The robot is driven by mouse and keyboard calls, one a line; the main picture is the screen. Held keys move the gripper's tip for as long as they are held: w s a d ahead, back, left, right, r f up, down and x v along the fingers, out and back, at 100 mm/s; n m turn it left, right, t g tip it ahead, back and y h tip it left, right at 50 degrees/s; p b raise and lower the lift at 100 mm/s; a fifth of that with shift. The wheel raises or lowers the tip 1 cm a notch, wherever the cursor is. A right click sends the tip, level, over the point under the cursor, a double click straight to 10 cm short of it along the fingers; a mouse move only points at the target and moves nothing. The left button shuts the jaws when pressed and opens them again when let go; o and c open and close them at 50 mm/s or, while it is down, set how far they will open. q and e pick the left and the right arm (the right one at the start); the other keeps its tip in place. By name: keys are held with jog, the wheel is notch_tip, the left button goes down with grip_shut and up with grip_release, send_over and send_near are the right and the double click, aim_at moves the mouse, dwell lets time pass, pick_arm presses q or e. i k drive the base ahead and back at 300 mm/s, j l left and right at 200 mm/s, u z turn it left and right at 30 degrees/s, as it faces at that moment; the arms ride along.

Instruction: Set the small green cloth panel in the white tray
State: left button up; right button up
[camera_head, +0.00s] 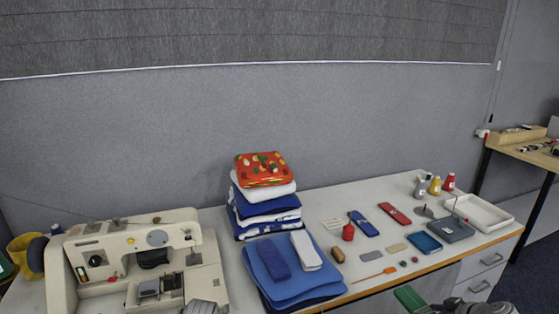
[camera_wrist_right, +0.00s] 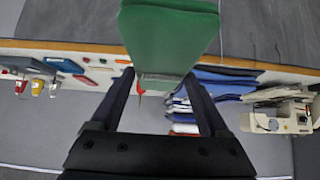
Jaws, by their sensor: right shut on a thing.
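The small green cloth panel (camera_head: 409,298) is at the bottom edge of the head view, in front of the table's front edge. My right gripper (camera_head: 432,308) is shut on it. In the right wrist view the panel (camera_wrist_right: 170,35) stands out flat between the fingertips (camera_wrist_right: 160,78) and runs past the top of the picture. The white tray (camera_head: 500,221) lies at the right end of the table, well apart from the panel. Its visible inside looks empty. My left gripper is not in view.
Folded cloths (camera_head: 265,207) and a sewing machine (camera_head: 125,265) fill the left. Small items lie between.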

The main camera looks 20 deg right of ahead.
aim_at(481, 214)
jog(key=l, duration=1.15)
jog(key=i+l, duration=0.15)
jog(key=l, duration=0.95)
jog(key=i+l, duration=0.1)
jog(key=l, duration=0.4)
jog(key=i+l, duration=0.1)
jog(key=l, duration=0.45)
jog(key=i+l, duration=0.1)
jog(key=l, duration=0.95)
jog(key=i, duration=0.05)
